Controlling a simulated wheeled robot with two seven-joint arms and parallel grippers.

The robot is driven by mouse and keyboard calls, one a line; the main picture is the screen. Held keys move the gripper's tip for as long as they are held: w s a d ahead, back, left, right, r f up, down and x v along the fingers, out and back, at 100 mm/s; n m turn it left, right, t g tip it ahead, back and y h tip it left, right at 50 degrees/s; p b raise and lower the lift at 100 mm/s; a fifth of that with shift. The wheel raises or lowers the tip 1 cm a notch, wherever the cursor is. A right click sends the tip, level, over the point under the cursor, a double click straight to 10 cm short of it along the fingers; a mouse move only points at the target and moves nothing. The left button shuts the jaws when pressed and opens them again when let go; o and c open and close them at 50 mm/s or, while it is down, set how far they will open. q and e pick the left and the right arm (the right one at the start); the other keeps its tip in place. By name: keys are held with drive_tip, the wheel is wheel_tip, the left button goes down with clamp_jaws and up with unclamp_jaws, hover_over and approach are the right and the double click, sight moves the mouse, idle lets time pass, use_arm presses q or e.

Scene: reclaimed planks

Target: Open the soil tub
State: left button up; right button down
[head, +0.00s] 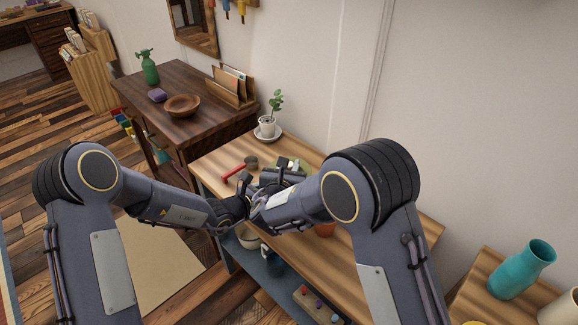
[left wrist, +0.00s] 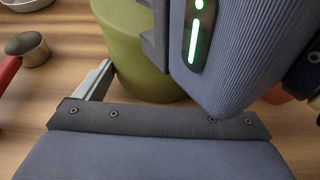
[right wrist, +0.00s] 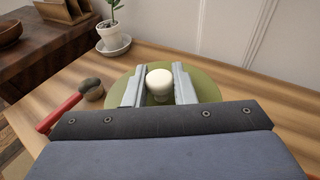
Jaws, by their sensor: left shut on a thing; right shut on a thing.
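The soil tub (left wrist: 135,45) is olive green and stands on the wooden bench. Its round green lid (right wrist: 207,88) has a cream knob (right wrist: 159,84). My right gripper (right wrist: 158,78) is above the lid, its two fingers shut on the knob from both sides. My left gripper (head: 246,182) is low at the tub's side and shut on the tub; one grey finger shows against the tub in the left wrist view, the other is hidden. The grippers cover most of the tub in the head view. I cannot tell whether the lid is seated or raised.
A red-handled tool (head: 233,172) lies left of the tub. A potted plant (head: 267,127) on a white saucer stands behind. A lower shelf holds several items. A dark table (head: 180,80) with a wooden bowl (head: 183,105) is at back left; a teal vase (head: 522,268) stands at right.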

drive_tip(key=shift+r, duration=0.15)
idle(0.4)
drive_tip(key=shift+r, duration=0.95)
drive_tip(key=shift+r, duration=0.1)
drive_tip(key=shift+r, duration=1.9)
use_arm(q)
drive_tip(key=o, duration=1.1)
